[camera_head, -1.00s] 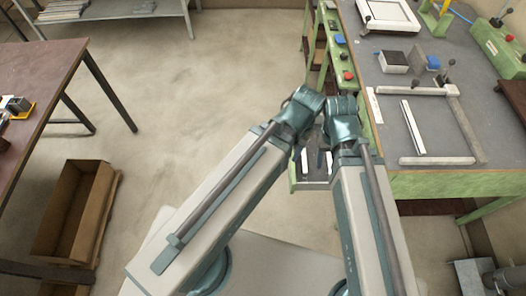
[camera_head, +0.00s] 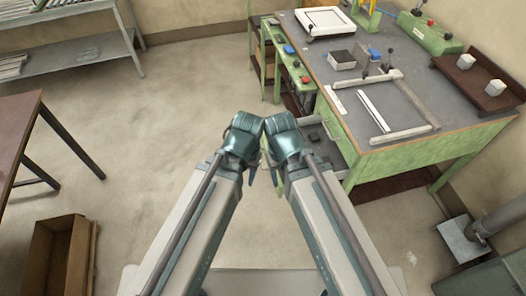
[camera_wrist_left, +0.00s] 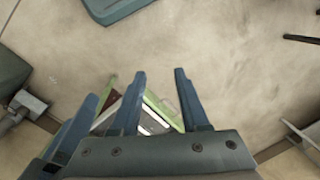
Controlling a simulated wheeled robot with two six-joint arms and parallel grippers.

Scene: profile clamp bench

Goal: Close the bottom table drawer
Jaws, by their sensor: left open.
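The workbench (camera_head: 410,155) has a green frame and a grey top, at the right of the head view. A drawer (camera_head: 318,133) stands pulled out from its left side below the top. My arms hide much of it. A bit of green (camera_head: 280,189), likely its front, shows between my grippers. My left gripper (camera_head: 249,178) is open and empty, pointing down by the drawer's front end. My right gripper (camera_head: 273,176) is close beside it, its jaws unclear. The left wrist view shows green edges and a pale strip (camera_wrist_left: 152,122), apparently of the drawer, beyond the open fingers.
A cardboard box (camera_head: 62,255) stands on the floor at lower left, near a brown table (camera_head: 20,125). A metal shelf (camera_head: 85,50) is at the back left. The floor left of the bench is clear.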

